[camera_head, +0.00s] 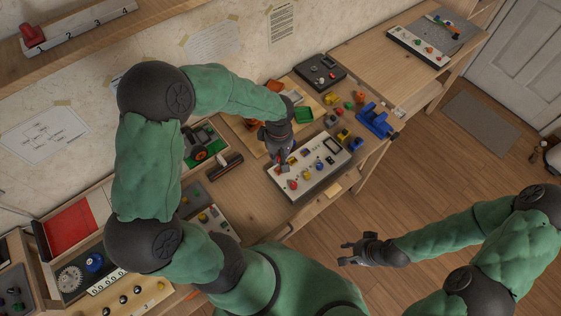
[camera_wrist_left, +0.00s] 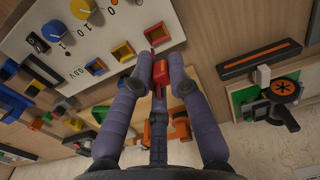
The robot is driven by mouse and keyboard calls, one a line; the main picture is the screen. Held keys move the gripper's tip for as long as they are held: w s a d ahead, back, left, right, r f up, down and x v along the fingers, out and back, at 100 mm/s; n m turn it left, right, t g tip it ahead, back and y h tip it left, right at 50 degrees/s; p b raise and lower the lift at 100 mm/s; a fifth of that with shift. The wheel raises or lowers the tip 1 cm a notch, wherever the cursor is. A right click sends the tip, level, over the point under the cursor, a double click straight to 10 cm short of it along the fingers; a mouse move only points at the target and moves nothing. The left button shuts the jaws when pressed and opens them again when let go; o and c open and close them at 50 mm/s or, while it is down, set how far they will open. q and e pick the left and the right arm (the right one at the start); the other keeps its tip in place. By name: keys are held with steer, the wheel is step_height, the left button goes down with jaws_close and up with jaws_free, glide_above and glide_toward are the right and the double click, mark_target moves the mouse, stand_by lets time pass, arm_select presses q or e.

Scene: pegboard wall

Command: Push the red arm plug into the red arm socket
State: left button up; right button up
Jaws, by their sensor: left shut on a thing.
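My left gripper (camera_head: 283,165) is over the left end of the white panel (camera_head: 326,174). In the left wrist view its fingers (camera_wrist_left: 160,62) are shut on the red arm plug (camera_wrist_left: 163,72); the fingers cover part of it. The red arm socket (camera_wrist_left: 156,34), a red-rimmed square opening at the panel's edge, lies just beyond the fingertips. The plug appears close to the socket and outside it; whether they touch is unclear. My right gripper (camera_head: 350,253) is open and empty, over the floor away from the bench.
Knobs (camera_wrist_left: 81,8) stand on the panel. A black slotted bar (camera_wrist_left: 259,60) lies on the bench nearby. A blue stand (camera_head: 376,122) and small coloured parts are behind the panel.

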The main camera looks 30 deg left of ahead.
mark_target(279, 172)
arm_select(q)
steer(key=shift+w+f+b, duration=0.15)
steer(key=shift+f+b, duration=0.35)
steer(key=shift+f, duration=0.35)
steer(key=shift+f+b, duration=1.2)
steer(key=shift+f, duration=0.7)
steer(key=shift+b, duration=0.4)
steer(key=shift+f+b, duration=0.65)
steer(key=shift+f, duration=0.05)
steer(key=o, duration=0.9)
steer(key=shift+r, duration=0.15)
steer(key=shift+r+p, duration=1.65)
steer(key=shift+r, duration=0.75)
